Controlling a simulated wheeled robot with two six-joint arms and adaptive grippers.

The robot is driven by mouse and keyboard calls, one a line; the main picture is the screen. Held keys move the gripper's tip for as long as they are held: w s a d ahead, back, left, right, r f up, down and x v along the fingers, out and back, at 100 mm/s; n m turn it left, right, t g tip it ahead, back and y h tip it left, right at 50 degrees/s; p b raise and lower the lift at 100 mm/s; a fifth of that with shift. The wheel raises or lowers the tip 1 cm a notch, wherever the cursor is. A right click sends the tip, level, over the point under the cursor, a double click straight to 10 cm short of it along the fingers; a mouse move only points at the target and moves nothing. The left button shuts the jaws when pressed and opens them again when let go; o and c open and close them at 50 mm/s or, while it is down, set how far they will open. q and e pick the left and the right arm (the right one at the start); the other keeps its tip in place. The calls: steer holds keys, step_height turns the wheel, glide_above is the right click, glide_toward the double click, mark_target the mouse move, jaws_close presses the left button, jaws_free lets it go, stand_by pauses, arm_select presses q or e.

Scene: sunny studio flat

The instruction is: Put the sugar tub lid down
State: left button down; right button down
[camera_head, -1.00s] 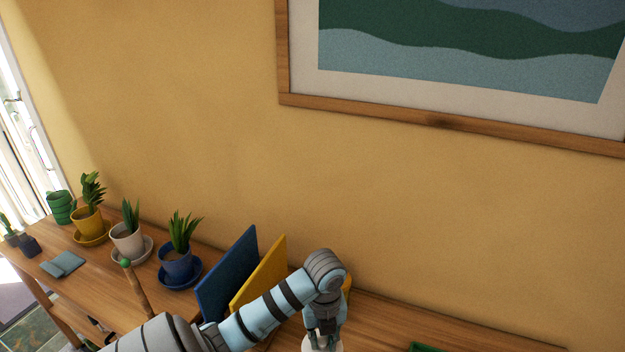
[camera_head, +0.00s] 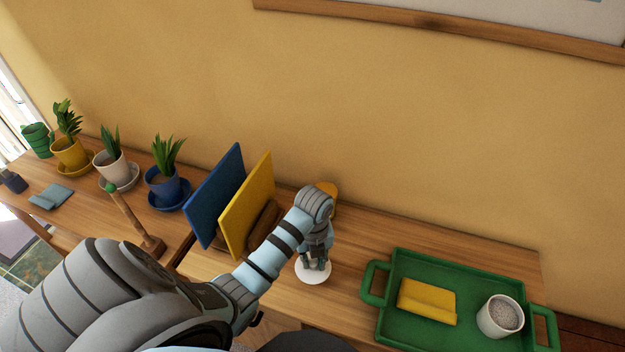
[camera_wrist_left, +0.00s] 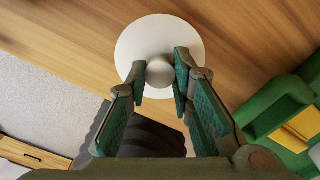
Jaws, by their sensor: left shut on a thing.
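The sugar tub lid (camera_head: 313,274) is a white disc with a round knob, left of the green tray in the head view. In the left wrist view the lid (camera_wrist_left: 134,45) lies beyond my fingertips, with its knob between them. My left gripper (camera_head: 318,262) points down and is shut on the knob; it also shows in the left wrist view (camera_wrist_left: 160,75). I cannot tell whether the lid touches the wooden top. A white tub (camera_head: 500,316) with pale grainy contents stands open in the tray. My right gripper is not in view.
The green tray (camera_head: 393,327) also holds a folded yellow cloth (camera_head: 427,300). Blue (camera_head: 214,197) and yellow boards (camera_head: 247,207) stand upright left of my left arm. Several potted plants line the left part of the wooden counter (camera_head: 355,248). A yellow object (camera_head: 330,192) stands partly hidden behind my gripper.

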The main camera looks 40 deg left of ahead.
mark_target(313, 267)
arm_select(q)
step_height(313, 267, down, 4)
steer(key=shift+s, duration=0.1)
steer(key=shift+f, duration=0.1)
steer(key=shift+f, duration=0.1)
steer(key=c, duration=1.4)
jaws_free()
